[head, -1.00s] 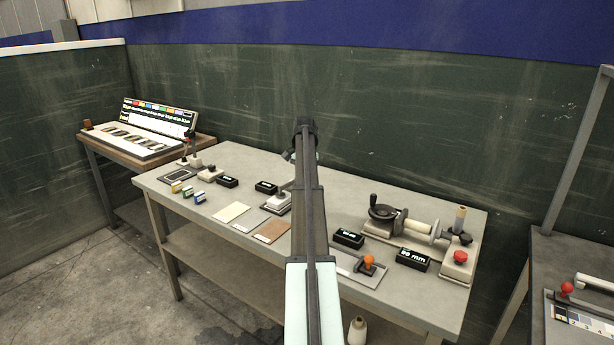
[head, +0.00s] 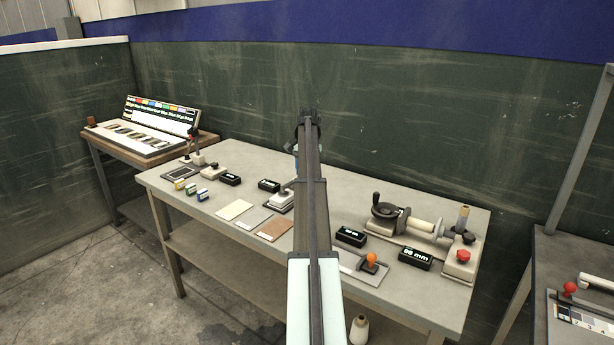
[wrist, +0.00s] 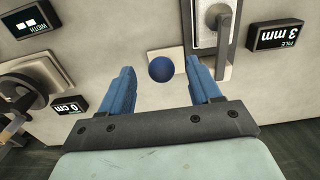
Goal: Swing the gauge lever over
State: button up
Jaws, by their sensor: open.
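In the wrist view my gripper (wrist: 162,72) is open, with blue fingers spread on either side of a round blue knob (wrist: 161,68). The knob is seen from above over a small pale base and has space on both sides; its stem is hidden. No label shows whether it is the gauge lever. Right of the fingers is a gauge plate with a grey handle (wrist: 223,50), beside a black display reading PILE 3 mm (wrist: 276,36).
On the grey bench (head: 200,228) stand an orange-knobbed lever (head: 370,259), a crank device (head: 386,211) and a red button (head: 463,255). Sample cards (head: 234,210) lie left of my arm.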

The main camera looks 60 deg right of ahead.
jog(key=shift+r, duration=2.2)
jog(key=shift+r, duration=0.1)
notch_tip(320, 180, up, 14)
jog(key=shift+f, duration=0.2)
jog(key=shift+a, duration=0.1)
